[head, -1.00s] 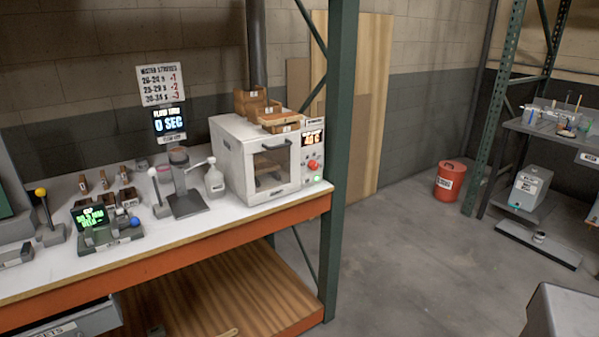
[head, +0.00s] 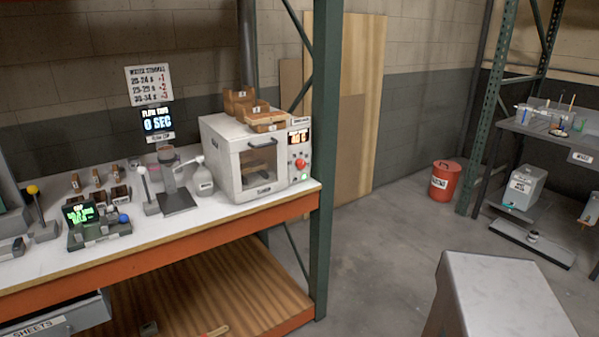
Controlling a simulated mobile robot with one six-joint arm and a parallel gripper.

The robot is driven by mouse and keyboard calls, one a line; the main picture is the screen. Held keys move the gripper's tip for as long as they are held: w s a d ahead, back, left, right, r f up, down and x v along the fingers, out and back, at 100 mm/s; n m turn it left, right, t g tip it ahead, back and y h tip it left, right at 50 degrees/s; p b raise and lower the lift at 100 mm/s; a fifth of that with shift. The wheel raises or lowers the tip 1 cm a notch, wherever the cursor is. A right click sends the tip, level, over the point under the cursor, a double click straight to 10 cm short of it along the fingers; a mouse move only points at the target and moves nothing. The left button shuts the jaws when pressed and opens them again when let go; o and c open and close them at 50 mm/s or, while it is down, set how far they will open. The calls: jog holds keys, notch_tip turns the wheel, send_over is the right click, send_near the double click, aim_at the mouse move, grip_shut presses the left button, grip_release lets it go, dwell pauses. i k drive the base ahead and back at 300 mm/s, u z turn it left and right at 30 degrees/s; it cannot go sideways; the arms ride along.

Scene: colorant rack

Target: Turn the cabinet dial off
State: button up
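The white cabinet (head: 235,160) stands at the right end of the workbench, with a windowed front door that looks shut. On its right front panel is a red dial (head: 300,164), with a lit orange display (head: 299,138) above it and a small green light (head: 305,176) below. The dial's exact setting is too small to tell. My gripper is not in view.
Small wooden boxes (head: 240,100) sit on top of the cabinet. A white bottle (head: 203,182) and a grey stand (head: 177,200) are left of it. A green rack post (head: 324,160) rises close to its right. A grey block-like surface (head: 495,285) fills the lower right. Open floor lies beyond.

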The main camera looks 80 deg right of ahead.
aim_at(300, 163)
jog(key=u, duration=0.55)
jog(key=k, duration=0.3)
jog(key=z, duration=1.35)
